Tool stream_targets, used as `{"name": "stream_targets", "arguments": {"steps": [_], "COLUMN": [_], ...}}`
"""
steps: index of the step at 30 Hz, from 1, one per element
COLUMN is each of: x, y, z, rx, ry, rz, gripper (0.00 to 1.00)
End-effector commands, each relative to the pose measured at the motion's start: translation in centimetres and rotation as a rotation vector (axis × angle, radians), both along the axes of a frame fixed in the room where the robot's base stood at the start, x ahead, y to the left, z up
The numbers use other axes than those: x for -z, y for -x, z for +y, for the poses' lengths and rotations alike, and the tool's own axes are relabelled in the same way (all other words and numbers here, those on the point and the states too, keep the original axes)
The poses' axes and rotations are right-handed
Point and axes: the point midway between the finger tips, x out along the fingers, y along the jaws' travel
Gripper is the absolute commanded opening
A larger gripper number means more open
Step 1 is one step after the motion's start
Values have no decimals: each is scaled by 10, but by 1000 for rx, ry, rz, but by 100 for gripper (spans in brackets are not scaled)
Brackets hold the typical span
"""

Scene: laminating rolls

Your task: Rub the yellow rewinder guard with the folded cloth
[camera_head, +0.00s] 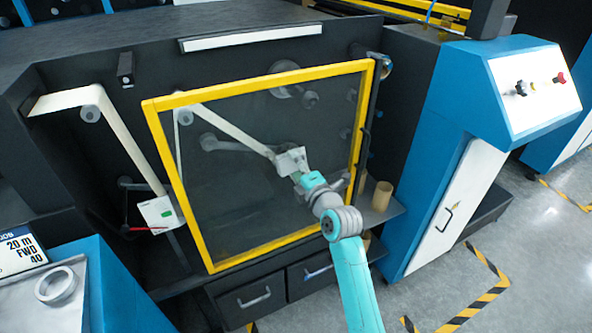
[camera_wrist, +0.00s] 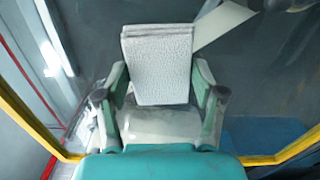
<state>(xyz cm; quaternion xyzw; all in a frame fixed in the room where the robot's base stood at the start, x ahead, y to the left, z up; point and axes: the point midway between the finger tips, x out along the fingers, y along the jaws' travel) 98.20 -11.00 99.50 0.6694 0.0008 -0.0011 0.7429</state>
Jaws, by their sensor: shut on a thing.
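The yellow rewinder guard (camera_head: 192,226) is a yellow frame with a dark see-through panel, standing in front of the machine's rollers. In the wrist view its yellow frame (camera_wrist: 28,113) shows at the left and along the bottom. My gripper (camera_head: 298,170) is in front of the panel, right of its middle. It is shut on the folded cloth (camera_wrist: 157,62), a white textured pad that sticks out past the fingers. In the head view the cloth (camera_head: 291,160) is small and pale against the panel. I cannot tell whether it touches the panel.
A white web (camera_head: 118,135) runs over rollers left of the guard. A cardboard core (camera_head: 382,195) stands on a shelf at the right. A blue cabinet with a control panel (camera_head: 535,87) is further right. Drawers (camera_head: 253,300) lie below. Striped tape marks the floor.

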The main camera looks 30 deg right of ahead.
Motion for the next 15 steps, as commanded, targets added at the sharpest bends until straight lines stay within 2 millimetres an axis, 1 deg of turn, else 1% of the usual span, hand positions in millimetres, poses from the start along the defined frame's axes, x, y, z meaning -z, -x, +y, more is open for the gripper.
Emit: {"name": "stream_targets", "arguments": {"steps": [1,5,15], "x": [-6,-7,-6], "y": [-1,-1,0], "z": [1,5,31], "rx": [-1,-2,-4], "ry": [0,1,0], "rz": [-8,-8,-7], "gripper": [41,40,40]}}
